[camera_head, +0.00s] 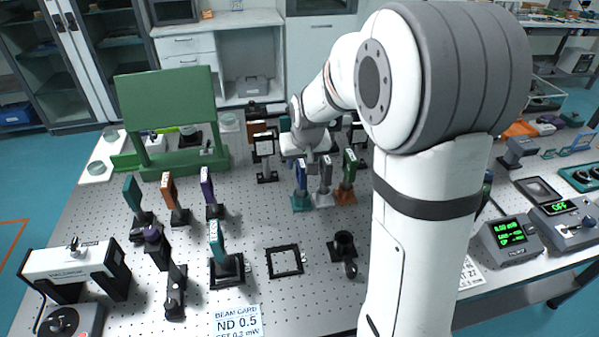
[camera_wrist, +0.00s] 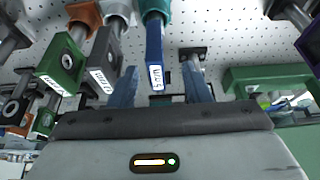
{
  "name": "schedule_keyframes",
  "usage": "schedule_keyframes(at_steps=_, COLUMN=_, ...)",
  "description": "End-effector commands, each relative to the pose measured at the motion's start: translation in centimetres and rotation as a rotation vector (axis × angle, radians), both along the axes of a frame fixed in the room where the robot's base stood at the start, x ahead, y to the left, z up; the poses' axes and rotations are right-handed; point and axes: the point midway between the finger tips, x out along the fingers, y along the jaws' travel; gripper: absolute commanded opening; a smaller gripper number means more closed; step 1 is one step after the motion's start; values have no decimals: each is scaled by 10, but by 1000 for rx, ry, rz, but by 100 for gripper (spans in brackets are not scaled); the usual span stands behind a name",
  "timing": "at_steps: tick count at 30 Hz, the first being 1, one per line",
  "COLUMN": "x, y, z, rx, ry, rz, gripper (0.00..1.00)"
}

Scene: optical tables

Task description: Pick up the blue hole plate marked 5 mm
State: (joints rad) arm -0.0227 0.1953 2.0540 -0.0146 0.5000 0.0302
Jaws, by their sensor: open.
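The blue hole plate (camera_head: 301,174) stands upright on a teal base (camera_head: 299,200) near the middle of the table. In the wrist view the blue plate (camera_wrist: 154,48) shows a small white label, too small to read surely. My gripper (camera_head: 308,158) is over the plate's top. In the wrist view its two fingers (camera_wrist: 160,88) are apart, one on each side of the blue plate's line, with visible gaps. I cannot tell whether the plate's end is fully between the fingertips. Nothing is held.
A grey plate (camera_head: 325,174) and a green plate (camera_head: 349,168) stand close on the right of the blue one. A black-framed post (camera_head: 264,147) stands behind left. A green screen (camera_head: 166,105) is at the back left. Bare table lies in front of the blue plate.

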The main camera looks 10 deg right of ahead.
Motion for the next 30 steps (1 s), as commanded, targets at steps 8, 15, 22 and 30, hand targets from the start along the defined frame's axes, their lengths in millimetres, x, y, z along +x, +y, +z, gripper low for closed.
schedule_keyframes(at_steps=8, x=13, y=-1, z=-26, rx=0, ry=1, rz=0, gripper=44)
schedule_keyframes(at_steps=15, x=25, y=-6, z=-52, rx=-1, ry=4, rz=-1, gripper=44)
schedule_keyframes(at_steps=22, x=33, y=-6, z=-70, rx=-1, ry=0, rz=-1, gripper=44)
schedule_keyframes(at_steps=30, x=33, y=-7, z=-70, rx=0, ry=-1, rz=-2, gripper=40)
